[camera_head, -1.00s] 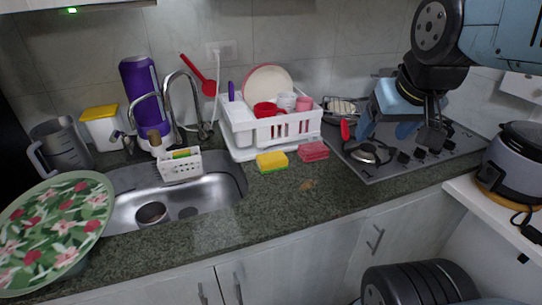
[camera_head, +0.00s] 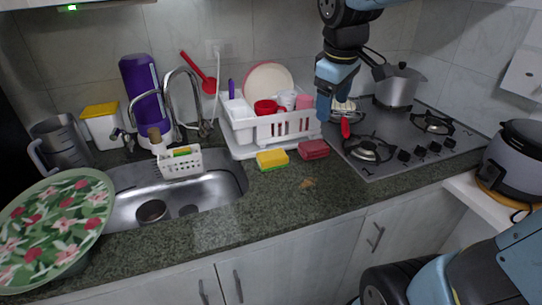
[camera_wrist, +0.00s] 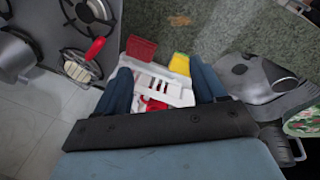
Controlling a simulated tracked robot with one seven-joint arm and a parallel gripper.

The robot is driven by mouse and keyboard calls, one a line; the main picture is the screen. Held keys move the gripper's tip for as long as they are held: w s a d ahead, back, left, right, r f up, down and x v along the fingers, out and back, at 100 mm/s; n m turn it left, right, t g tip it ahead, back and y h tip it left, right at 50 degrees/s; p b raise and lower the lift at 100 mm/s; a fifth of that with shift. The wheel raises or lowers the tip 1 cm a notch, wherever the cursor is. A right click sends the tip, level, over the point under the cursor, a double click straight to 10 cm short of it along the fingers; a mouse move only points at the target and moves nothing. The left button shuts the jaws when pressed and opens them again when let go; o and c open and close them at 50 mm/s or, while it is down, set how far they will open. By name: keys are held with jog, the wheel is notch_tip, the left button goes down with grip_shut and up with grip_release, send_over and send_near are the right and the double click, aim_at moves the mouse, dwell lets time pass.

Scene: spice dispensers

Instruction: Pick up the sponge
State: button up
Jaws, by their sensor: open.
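A yellow sponge with a green underside (camera_head: 272,160) lies on the dark granite counter between the sink and the stove. It also shows in the wrist view (camera_wrist: 180,63), between my fingers and toward the right one. A red sponge-like block (camera_head: 314,150) lies to its right; in the wrist view the red block (camera_wrist: 141,48) is near the left finger. My gripper (camera_head: 324,114) hangs near the right end of the dish rack, above the counter. In the wrist view my gripper (camera_wrist: 162,68) has its fingers wide apart with nothing held.
A white dish rack (camera_head: 245,135) with plate and cups stands behind the sponge. The stove (camera_head: 400,150) with a pot (camera_head: 398,87) is right. The counter in front of the sponge is mostly clear.

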jog(key=w+a+f+n+g, duration=0.1)
jog(key=w+a+f+n, duration=0.3)
jog(key=w+a+n, duration=0.25)
jog(key=n+g+h, duration=0.1)
jog(key=n+g, duration=0.1)
jog(key=n, duration=0.4)
send_near(272, 154)
jog(key=f, duration=0.3)
jog(key=d+f, duration=0.1)
jog(key=f, duration=0.5)
jog(key=shift+d+f, duration=0.2)
jog(key=shift+c, duration=0.5)
